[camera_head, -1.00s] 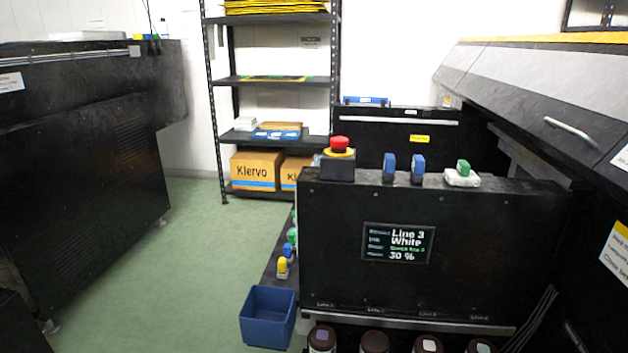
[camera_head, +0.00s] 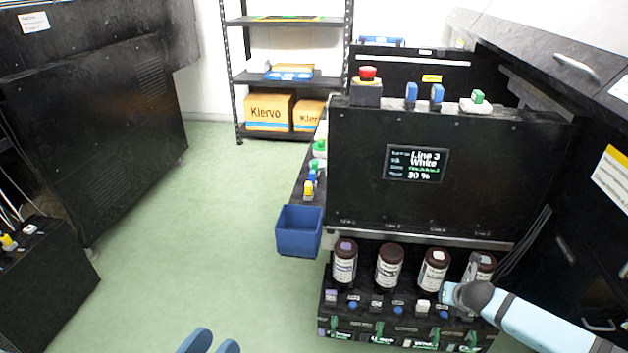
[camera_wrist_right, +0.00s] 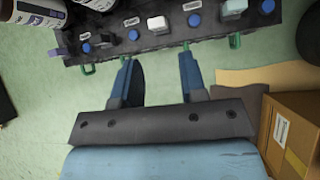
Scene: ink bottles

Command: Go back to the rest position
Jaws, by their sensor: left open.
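My right arm (camera_head: 545,325) enters from the right, in front of the rack's right end. In the right wrist view my right gripper (camera_wrist_right: 157,72) has its two blue fingers apart and empty, close to the edge of the black rack (camera_wrist_right: 170,43). The rightmost bottle (camera_head: 480,267) is partly hidden by my arm.
A blue bin (camera_head: 299,232) hangs at the machine's (camera_head: 350,180) left corner. A cardboard box (camera_wrist_right: 295,135) lies at lower right in the wrist view. A dark cabinet (camera_head: 90,130) stands at left. Green floor (camera_head: 215,220) between them is clear.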

